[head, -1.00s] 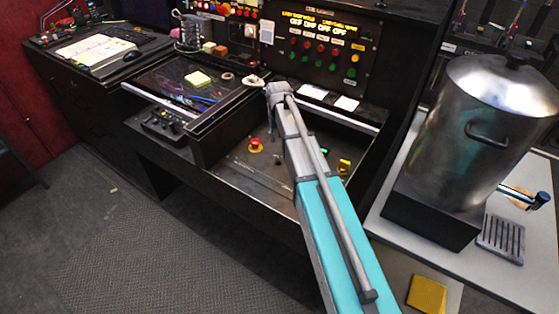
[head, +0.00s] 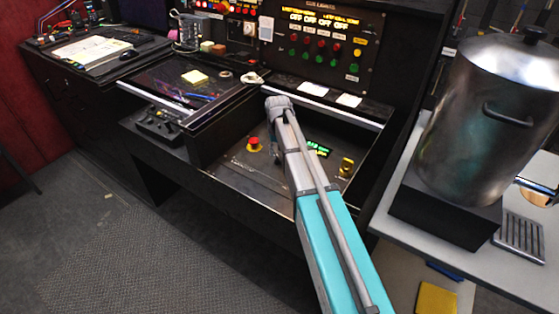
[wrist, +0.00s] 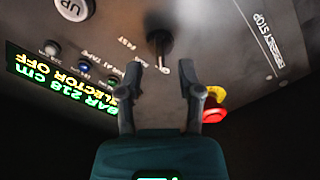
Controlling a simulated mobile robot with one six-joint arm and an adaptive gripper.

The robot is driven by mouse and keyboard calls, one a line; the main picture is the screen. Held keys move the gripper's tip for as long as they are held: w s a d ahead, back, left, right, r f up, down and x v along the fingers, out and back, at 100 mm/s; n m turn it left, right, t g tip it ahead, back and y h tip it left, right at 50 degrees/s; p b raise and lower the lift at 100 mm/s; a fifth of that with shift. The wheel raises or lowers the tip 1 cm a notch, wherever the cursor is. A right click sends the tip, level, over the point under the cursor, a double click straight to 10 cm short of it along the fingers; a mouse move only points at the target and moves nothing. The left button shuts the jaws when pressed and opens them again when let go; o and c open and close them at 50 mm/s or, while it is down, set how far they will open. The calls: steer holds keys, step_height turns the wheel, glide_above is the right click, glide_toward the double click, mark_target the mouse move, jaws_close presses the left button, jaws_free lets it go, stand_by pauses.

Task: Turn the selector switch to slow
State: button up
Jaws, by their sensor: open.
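My gripper (wrist: 161,76) is open. A green and yellow display (wrist: 62,85) at the left reads SELECTOR OFF, upside down.
A red emergency stop (wrist: 214,101) on a yellow base sits close beside the right finger. An UP button (wrist: 73,8) and several small buttons lie to the left. In the head view the sunken console tray has side walls, and a large metal pot (head: 475,130) stands at the right.

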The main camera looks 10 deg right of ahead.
mark_target(278, 159)
steer(key=shift+f+b, duration=1.1)
steer(key=shift+f, duration=0.35)
